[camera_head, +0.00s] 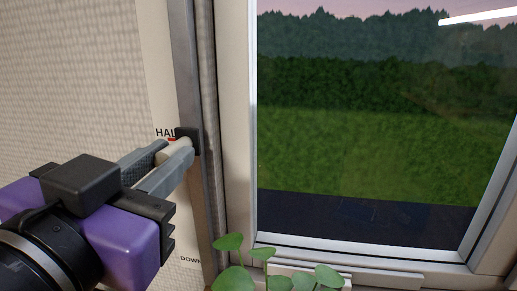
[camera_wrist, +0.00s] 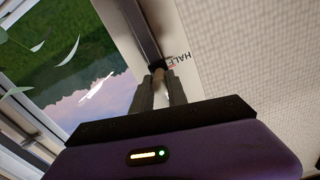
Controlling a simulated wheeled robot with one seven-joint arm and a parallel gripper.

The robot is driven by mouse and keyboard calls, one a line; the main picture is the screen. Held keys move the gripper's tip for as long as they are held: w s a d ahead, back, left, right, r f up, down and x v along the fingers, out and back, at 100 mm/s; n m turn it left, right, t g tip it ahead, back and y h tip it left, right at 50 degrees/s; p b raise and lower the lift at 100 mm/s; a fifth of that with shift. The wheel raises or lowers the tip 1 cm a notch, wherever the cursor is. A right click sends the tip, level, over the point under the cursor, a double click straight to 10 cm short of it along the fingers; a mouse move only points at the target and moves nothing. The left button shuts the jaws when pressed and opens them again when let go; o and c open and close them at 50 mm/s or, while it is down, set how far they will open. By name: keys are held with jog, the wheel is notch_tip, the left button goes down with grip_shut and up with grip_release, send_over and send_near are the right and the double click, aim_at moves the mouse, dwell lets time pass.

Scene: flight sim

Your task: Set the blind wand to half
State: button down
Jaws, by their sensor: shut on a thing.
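The blind wand shows as a pale knob (camera_head: 176,148) on a dark slider block (camera_head: 189,139), which sits on a grey vertical rail (camera_head: 187,70) left of the window. My gripper (camera_head: 172,159) is shut on the pale knob. The block is level with the HALF label (camera_head: 165,132), whose end it covers, and a red mark shows just below the label. The DOWN label (camera_head: 189,259) is lower on the strip. In the wrist view, my gripper (camera_wrist: 158,84) holds the knob (camera_wrist: 158,66) beside the HALF label (camera_wrist: 181,58).
The window (camera_head: 380,120) with its pale frame is right of the rail. A green plant (camera_head: 285,275) stands at the bottom, in front of the sill and close to the rail's lower part. The textured wall (camera_head: 75,75) on the left is clear.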

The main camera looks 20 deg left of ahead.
jog(key=c, duration=1.3)
grip_release()
jog(key=shift+s, duration=0.1)
jog(key=v, duration=0.7)
jog(key=shift+s, duration=0.35)
jog(key=shift+d, duration=0.1)
